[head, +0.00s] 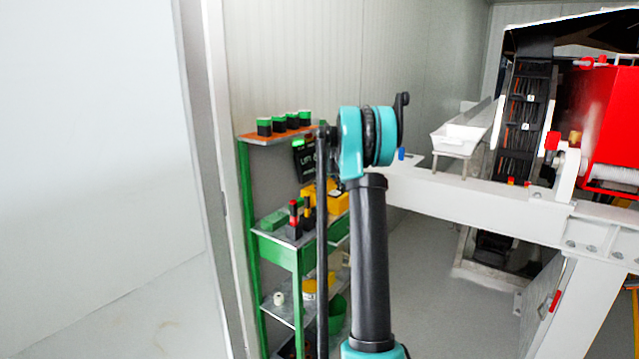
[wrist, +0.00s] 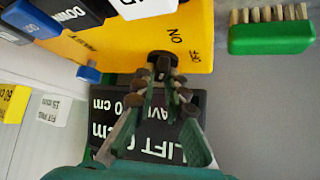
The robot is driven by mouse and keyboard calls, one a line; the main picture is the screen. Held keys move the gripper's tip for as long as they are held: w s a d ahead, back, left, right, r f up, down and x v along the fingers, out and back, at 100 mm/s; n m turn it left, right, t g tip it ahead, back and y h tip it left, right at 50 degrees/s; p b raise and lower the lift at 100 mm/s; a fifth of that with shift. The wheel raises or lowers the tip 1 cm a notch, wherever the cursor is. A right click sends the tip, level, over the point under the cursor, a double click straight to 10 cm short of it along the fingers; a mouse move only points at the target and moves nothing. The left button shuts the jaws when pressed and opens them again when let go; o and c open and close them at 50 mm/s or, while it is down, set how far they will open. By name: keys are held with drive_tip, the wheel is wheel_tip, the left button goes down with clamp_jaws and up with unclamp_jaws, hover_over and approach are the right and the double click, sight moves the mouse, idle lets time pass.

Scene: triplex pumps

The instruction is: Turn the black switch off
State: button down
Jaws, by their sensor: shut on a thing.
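A black switch (wrist: 161,58) sits at the lower edge of a yellow panel (wrist: 120,45) in the wrist view. The words ON and OFF are printed beside it, to its upper right and right. My gripper (wrist: 160,82) has its fingers closed together at the switch, with their tips around its near end. The fingers hide part of the switch, so I cannot read its exact setting. In the head view, a yellow box (head: 338,200) stands on the shelf beside my arm. The gripper and switch cannot be made out there.
A dark sign with LIFT lettering (wrist: 185,140) lies behind the fingers. A green brush (wrist: 270,36) is at the upper right. A blue piece (wrist: 89,75) and several labelled blocks are at the left. The green shelf (head: 270,245) stands by the wall, with a white beam (head: 465,205) to the right.

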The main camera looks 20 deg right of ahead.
drive_tip(key=shift+a+m+h, duration=0.15)
drive_tip(key=shift+m+h, duration=0.95)
drive_tip(key=shift+m, duration=0.4)
drive_tip(key=c, duration=1.6)
unclamp_jaws()
drive_tip(key=shift+o, duration=0.2)
drive_tip(key=v, duration=1.2)
drive_tip(key=shift+a, duration=0.1)
